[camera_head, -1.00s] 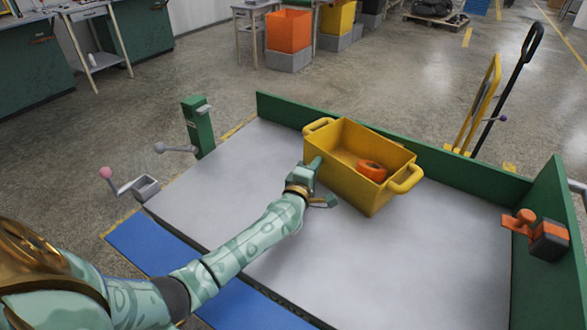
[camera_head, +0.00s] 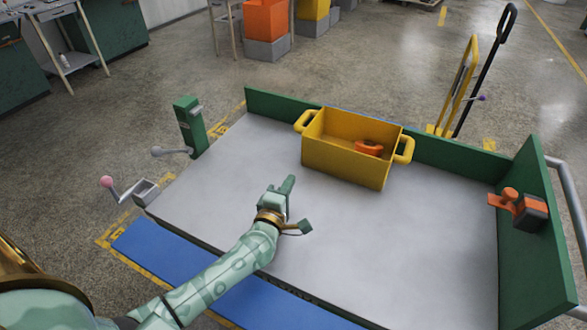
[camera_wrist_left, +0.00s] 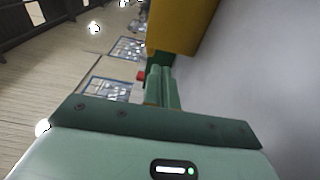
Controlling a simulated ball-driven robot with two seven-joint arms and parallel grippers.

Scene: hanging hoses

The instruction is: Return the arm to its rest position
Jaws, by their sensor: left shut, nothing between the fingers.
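My left gripper (camera_head: 290,184) is shut and empty, held over the grey table top in the head view. It is apart from the yellow crate, on the near side of it and to its left. In the left wrist view its two fingers (camera_wrist_left: 160,88) lie side by side, pointing away from the camera. My left arm reaches in from the lower left. The yellow crate (camera_head: 343,164) stands upright near the back wall with an orange object (camera_head: 368,147) inside. In the left wrist view part of the crate (camera_wrist_left: 184,25) shows at the top. My right gripper is not seen.
The grey table top (camera_head: 400,240) is clear around the gripper. A green wall (camera_head: 450,163) runs along the back and right, with an orange-and-black device (camera_head: 522,209) at right. A green post (camera_head: 190,127) and a pink-knobbed lever (camera_head: 107,183) stand at left.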

